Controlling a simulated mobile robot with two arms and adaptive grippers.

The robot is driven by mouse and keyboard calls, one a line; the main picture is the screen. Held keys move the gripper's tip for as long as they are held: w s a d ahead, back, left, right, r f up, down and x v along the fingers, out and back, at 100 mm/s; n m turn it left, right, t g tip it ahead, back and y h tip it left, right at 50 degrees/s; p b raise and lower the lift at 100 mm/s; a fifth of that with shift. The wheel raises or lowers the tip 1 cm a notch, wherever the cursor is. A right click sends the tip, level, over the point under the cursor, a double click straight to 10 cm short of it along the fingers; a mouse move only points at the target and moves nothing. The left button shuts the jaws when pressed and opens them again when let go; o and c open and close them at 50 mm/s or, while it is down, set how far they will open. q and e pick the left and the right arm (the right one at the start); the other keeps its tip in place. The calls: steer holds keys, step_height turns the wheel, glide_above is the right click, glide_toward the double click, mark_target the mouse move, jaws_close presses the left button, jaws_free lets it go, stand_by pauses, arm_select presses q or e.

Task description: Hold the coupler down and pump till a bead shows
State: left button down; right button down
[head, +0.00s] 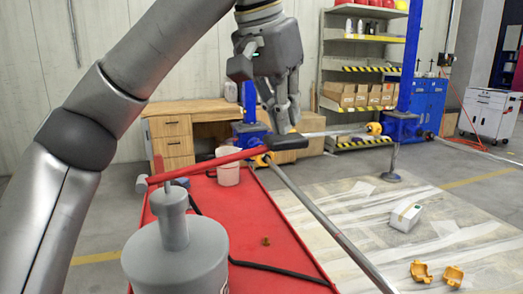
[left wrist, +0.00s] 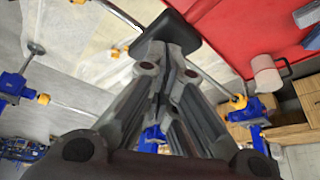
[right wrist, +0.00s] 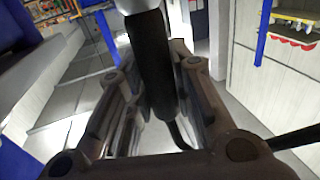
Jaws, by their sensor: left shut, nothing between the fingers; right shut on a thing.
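The pump is a grey cylinder (head: 180,255) at the lower left of the head view. Its red lever (head: 215,163) slants up to the right and ends in a black grip (head: 286,142). My left gripper (head: 284,122) is shut and empty, its fingertips at the black grip. In the left wrist view a dark block, apparently that grip (left wrist: 168,32), lies at the fingertips; contact is unclear. In the right wrist view my right gripper (right wrist: 150,75) is shut on a black cylinder, apparently the coupler (right wrist: 154,62), below a light grey part. A bead cannot be made out.
The pump stands on a red cart top (head: 235,215) with a black hose (head: 275,268) and a light cup (head: 228,170). A long metal shaft (head: 325,232) crosses to the cart's right. A white box (head: 405,217) and orange pieces (head: 422,272) lie on the floor sheet.

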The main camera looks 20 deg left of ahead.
arm_select(q)
step_height(320, 180, down, 8)
steer(key=shift+r, duration=0.15)
stand_by(0.5)
steer(key=shift+r, duration=0.1)
stand_by(0.6)
steer(key=shift+r, duration=4.05)
steer(key=shift+r, duration=2.5)
arm_select(e)
steer(key=c, duration=1.2)
jaws_free()
